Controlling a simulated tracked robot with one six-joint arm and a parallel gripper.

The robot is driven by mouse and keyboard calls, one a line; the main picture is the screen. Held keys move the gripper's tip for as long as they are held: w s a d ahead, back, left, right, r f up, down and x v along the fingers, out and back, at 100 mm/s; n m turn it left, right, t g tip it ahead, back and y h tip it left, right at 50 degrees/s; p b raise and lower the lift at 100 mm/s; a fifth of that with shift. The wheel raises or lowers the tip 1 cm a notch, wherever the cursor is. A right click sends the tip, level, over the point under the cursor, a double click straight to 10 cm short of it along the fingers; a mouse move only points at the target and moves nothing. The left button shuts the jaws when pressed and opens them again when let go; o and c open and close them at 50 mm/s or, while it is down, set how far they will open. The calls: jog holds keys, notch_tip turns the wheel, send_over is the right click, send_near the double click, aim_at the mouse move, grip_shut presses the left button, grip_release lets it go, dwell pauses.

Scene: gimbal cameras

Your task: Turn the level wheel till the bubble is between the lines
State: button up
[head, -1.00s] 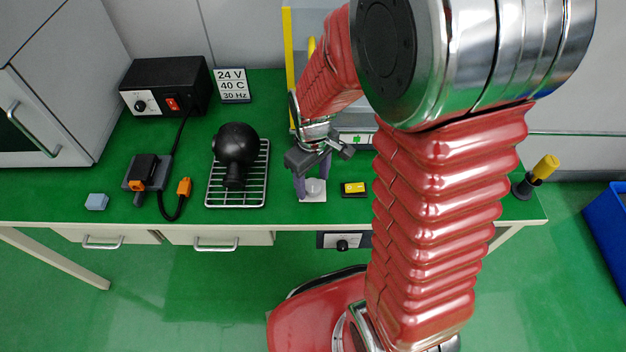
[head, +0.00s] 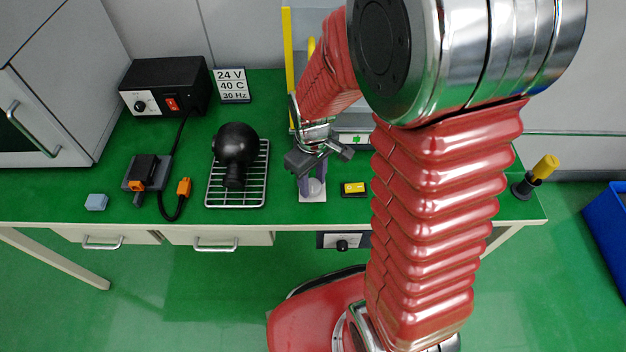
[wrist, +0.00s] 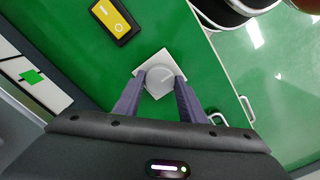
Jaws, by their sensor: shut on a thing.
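The level wheel (wrist: 160,80) is a round grey knob on a white square plate (wrist: 163,56). In the head view the wheel (head: 315,187) stands near the bench's front edge. My gripper (wrist: 160,86) reaches down over it, with its purple fingers on both sides of the wheel, shut on it. In the head view my gripper (head: 312,185) partly covers the wheel and plate. A small bright green patch (wrist: 31,77) shows on a pale block at the left of the wrist view; it may be the level's vial. I cannot make out the bubble or lines.
A yellow-and-black rocker switch (head: 354,189) sits just right of the wheel. A black ball-shaped camera (head: 236,145) rests on a wire rack (head: 262,190) to the left. A black power box (head: 166,86) stands farther back. The bench front (head: 420,226) is close.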

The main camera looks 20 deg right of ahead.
jog(key=shift+m, duration=0.4)
jog(key=m, duration=1.4)
dwell(0.4)
jog(key=o, duration=1)
jog(key=shift+o, duration=0.2)
jog(key=shift+r, duration=0.1)
